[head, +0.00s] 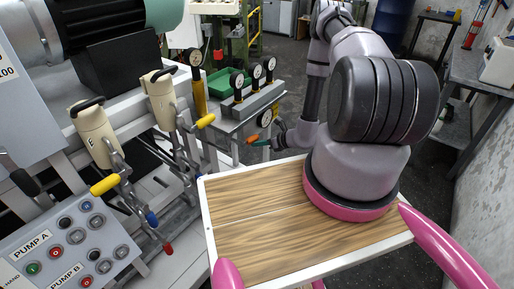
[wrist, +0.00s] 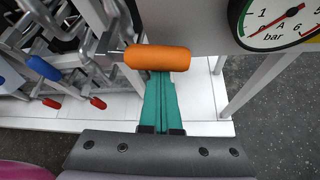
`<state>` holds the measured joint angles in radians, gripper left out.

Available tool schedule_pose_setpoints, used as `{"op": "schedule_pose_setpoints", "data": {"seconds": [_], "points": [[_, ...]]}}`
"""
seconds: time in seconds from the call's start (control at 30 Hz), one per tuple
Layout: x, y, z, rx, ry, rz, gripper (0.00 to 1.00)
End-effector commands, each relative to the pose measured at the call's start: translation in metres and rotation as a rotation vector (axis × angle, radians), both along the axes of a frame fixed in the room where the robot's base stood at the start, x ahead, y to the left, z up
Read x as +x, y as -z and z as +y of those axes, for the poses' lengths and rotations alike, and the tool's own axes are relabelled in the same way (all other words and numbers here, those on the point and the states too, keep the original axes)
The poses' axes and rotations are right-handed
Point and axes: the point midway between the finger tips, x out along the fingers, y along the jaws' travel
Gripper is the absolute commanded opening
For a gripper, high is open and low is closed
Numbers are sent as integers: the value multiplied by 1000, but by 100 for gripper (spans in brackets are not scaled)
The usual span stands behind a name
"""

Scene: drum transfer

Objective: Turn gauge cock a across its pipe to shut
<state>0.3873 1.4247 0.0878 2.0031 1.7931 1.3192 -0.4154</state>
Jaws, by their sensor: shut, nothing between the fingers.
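The orange handle (wrist: 158,58), apparently of gauge cock a, lies left to right in the wrist view, with a metal stem at its left end. A dial marked A and bar (wrist: 282,18) is at the upper right. My gripper (wrist: 160,82) is shut, its teal fingers together and empty. The fingertips reach up to the handle's lower edge, which overlaps them; I cannot tell whether they touch. In the head view the orange handle (head: 252,138) is just left of my gripper (head: 263,143), below a gauge (head: 266,117). The cock's pipe is not clear.
Several gauges stand on a grey block (head: 250,100) above the cock. Levers with yellow grips (head: 105,185) and a pump panel (head: 75,245) are at the left. In the wrist view blue (wrist: 42,68) and red-tipped levers lie left, and a frame leg (wrist: 255,85) stands right.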

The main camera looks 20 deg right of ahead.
Motion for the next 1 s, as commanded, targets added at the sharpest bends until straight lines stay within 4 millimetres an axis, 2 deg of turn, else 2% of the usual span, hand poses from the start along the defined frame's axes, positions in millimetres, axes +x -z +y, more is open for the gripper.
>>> {"op": "schedule_pose_setpoints", "data": {"seconds": [0.43,0.87,1.0], "points": [[3,-9,-1,4,0,-2,0],[3,-9,0,6,0,-2,0],[2,-3,-3,5,0,0,0]]}}
